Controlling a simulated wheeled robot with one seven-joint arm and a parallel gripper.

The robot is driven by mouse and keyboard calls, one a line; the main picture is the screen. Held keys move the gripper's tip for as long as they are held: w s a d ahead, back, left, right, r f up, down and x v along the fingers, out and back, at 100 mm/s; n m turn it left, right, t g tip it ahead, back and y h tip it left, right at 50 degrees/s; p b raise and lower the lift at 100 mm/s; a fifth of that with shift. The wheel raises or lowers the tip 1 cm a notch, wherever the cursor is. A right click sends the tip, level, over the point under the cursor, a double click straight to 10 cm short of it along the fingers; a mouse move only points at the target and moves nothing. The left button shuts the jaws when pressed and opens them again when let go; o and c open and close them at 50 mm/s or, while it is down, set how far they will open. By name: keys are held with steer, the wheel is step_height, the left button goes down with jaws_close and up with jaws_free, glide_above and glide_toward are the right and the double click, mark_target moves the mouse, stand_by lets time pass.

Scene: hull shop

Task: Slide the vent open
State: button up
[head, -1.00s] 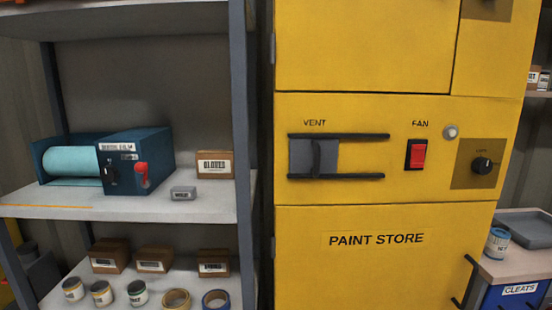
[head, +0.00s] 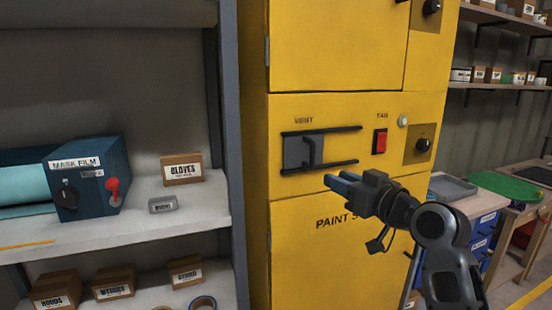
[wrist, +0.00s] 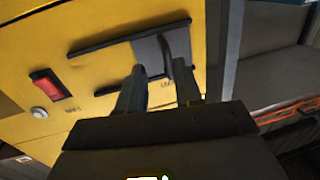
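The vent is a grey sliding plate (head: 296,153) with an upright dark handle (head: 310,152), between two black horizontal rails on the yellow cabinet (head: 350,107). The plate sits at the left end of the rails, with bare yellow to its right. My gripper (head: 336,182) is in front of the cabinet, below and to the right of the handle in the head view. In the wrist view my gripper (wrist: 160,78) shows two separated fingers with the vent plate (wrist: 149,52) beyond them. Whether the fingers touch the handle cannot be told.
The red fan switch (head: 380,141) and a dark knob (head: 422,145) are right of the vent. A grey shelf post (head: 226,140) stands just left of the cabinet. A shelf with a gloves box (head: 181,168) is further left. A workbench (head: 480,181) stands at right.

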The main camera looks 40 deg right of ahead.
mark_target(314, 158)
steer(key=shift+n+y, duration=0.3)
steer(key=shift+n, duration=0.1)
steer(key=w+r, duration=0.1)
steer(key=w, duration=0.2)
steer(key=w+p, duration=0.1)
steer(key=w, duration=0.2)
steer(key=w+r, duration=0.1)
steer(key=w, duration=0.2)
steer(key=shift+w+r+p, duration=0.2)
steer(key=shift+r+p, duration=0.15)
steer(key=shift+p, duration=0.05)
steer(key=shift+d, duration=0.1)
jaws_close()
